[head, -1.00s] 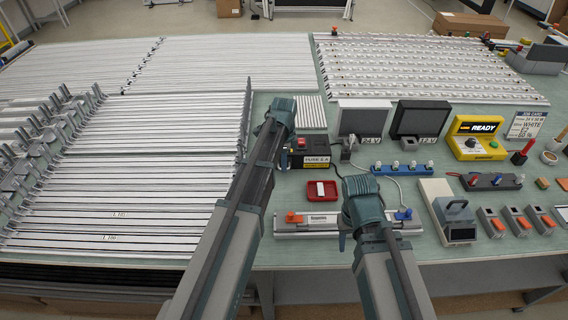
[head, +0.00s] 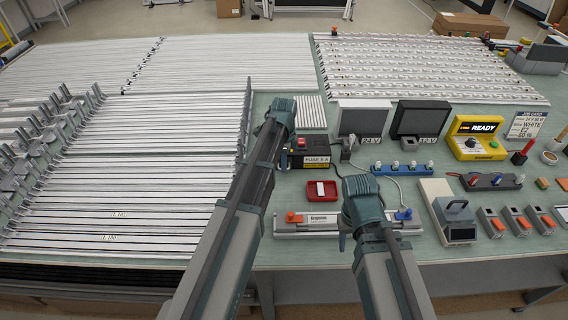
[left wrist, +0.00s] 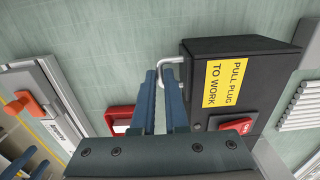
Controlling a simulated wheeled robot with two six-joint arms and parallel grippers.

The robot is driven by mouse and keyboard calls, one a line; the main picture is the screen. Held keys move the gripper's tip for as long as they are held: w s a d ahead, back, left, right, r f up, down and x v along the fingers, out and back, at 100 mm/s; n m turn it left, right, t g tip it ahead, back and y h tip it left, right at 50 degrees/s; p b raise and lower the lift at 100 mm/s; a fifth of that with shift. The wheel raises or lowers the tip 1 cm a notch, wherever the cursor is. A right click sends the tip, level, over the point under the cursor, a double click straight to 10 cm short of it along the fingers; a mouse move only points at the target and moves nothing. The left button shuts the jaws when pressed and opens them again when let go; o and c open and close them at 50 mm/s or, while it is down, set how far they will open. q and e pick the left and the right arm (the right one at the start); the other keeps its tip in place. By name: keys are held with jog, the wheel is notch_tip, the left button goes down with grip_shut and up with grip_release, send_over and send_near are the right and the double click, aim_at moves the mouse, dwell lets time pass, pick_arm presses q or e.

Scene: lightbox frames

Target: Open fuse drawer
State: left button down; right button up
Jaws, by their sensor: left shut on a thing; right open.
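The black fuse box (head: 312,146) stands on the bench, with a red switch on top and a white-and-yellow fuse label (head: 316,162). In the left wrist view the dark box (left wrist: 220,60) shows a yellow "PULL PLUG TO WORK" label, a red rocker switch (left wrist: 238,126) and a bent metal handle (left wrist: 158,62). My left gripper (left wrist: 160,85) has its blue fingers closed around this handle; it also shows in the head view (head: 284,160), left of the box. My right gripper (head: 343,240) is open by the light rail; its fingers are largely hidden.
The light rail (head: 325,221) with orange and blue end clamps lies in front. A red tray (head: 311,190) sits between it and the box. A white cable and a blue connector strip (head: 403,169) are to the right. Long metal profiles (head: 150,190) fill the left side.

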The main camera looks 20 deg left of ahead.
pick_arm(q)
jog(key=s, duration=0.2)
jog(key=s+d, duration=0.1)
jog(key=s, duration=0.3)
jog(key=shift+s+d, duration=0.1)
jog(key=shift+d, duration=0.3)
jog(key=c, duration=1.2)
grip_release()
notch_tip(320, 180, up, 14)
jog(key=p, duration=1.3)
jog(key=shift+f+p, duration=0.1)
jog(key=shift+p, duration=0.3)
pick_arm(e)
notch_tip(320, 180, up, 14)
pick_arm(q)
jog(key=shift+f, duration=0.1)
pick_arm(e)
jog(key=shift+f, duration=0.15)
